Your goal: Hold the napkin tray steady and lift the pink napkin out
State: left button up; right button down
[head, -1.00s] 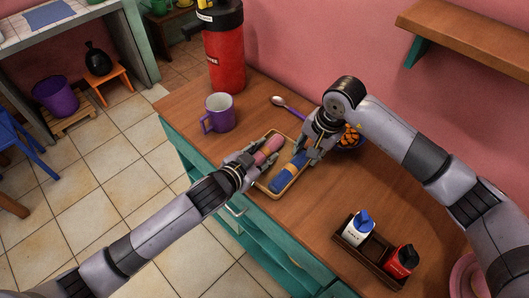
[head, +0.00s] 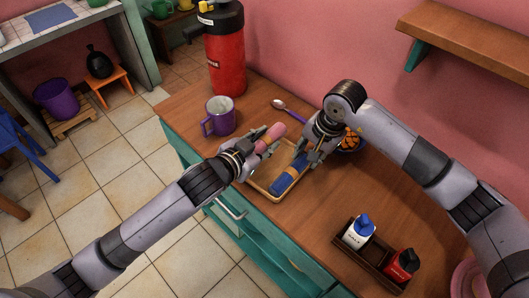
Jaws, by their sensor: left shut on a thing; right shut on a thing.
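The napkin tray (head: 262,190) is a shallow tan tray on the wooden counter, with a rolled blue napkin (head: 286,178) lying in it. My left gripper (head: 262,146) is shut on the rolled pink napkin (head: 274,134) and holds it raised above the far left part of the tray. My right gripper (head: 311,157) is shut on the tray's rim on the right, beside the far end of the blue napkin. The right fingers hide part of that rim, and my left gripper hides the tray's left corner.
A purple mug (head: 219,117) stands just left of the pink napkin, with a red dispenser (head: 225,50) behind. A spoon (head: 287,108) and a bowl (head: 352,140) are near my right gripper. A bottle caddy (head: 362,258) stands in front right. The counter between is clear.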

aim_at(264, 139)
pick_arm(q)
jog(key=shift+r, duration=1.9)
pick_arm(e)
jog(key=shift+s+f, duration=0.2)
jog(key=shift+f, duration=0.2)
jog(key=c, duration=1.5)
grip_release()
jog(key=shift+c, duration=0.2)
pick_arm(q)
jog(key=shift+w+f, duration=0.1)
jog(key=shift+w, duration=0.05)
pick_arm(e)
jog(key=o, duration=0.5)
jog(key=shift+w, duration=0.2)
jog(key=shift+r, duration=0.15)
jog(key=shift+r, duration=0.2)
jog(key=v, duration=1.1)
jog(key=shift+r, duration=0.25)
jog(key=shift+d, duration=0.1)
